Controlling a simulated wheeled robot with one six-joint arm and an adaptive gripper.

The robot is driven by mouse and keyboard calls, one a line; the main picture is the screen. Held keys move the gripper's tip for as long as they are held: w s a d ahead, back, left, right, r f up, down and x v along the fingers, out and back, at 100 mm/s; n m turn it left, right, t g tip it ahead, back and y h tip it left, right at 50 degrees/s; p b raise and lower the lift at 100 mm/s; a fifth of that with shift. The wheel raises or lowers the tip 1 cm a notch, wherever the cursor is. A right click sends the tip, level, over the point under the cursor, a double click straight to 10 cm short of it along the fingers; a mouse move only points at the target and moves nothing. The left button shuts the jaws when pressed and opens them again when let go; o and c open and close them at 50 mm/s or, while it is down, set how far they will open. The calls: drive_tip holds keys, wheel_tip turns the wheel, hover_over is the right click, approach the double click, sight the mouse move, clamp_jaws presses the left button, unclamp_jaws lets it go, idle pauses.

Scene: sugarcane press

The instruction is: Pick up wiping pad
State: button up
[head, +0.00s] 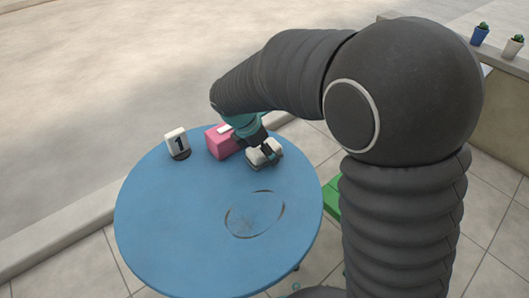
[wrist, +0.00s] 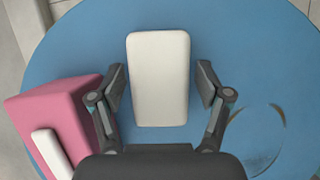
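The wiping pad is a white, rounded rectangular block (wrist: 159,75) in the middle of the wrist view, over the blue table. My gripper (wrist: 162,88) is open, with one dark finger on each side of the pad and a narrow gap showing on both sides. In the head view my gripper (head: 263,153) is low over the far right part of the table, with white showing at its fingers. The arm partly hides this spot there, and I cannot tell the exact height of the fingers.
A pink tissue box (head: 221,142) with a white tissue stands close left of the gripper. A white number 1 sign (head: 177,144) stands further left. The round blue table (head: 180,225) is clear in front, except for a ring-shaped stain (head: 254,215). A green seat (head: 332,197) is at the right.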

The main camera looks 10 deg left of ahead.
sight(272, 146)
drive_tip(key=c, duration=0.7)
drive_tip(key=shift+r, duration=0.15)
drive_tip(key=shift+c, duration=0.2)
drive_tip(key=shift+r, duration=0.55)
drive_tip(key=r, duration=0.1)
drive_tip(key=d+r+p, duration=0.1)
drive_tip(key=r, duration=0.1)
drive_tip(key=shift+s+r, duration=0.2)
drive_tip(key=shift+r, duration=0.05)
drive_tip(key=s+d+r+p, duration=0.1)
drive_tip(key=s+d+r, duration=0.3)
drive_tip(key=d, duration=0.5)
wheel_tip(272, 146, up, 2)
drive_tip(key=shift+d+r, duration=0.1)
drive_tip(key=shift+d, duration=0.3)
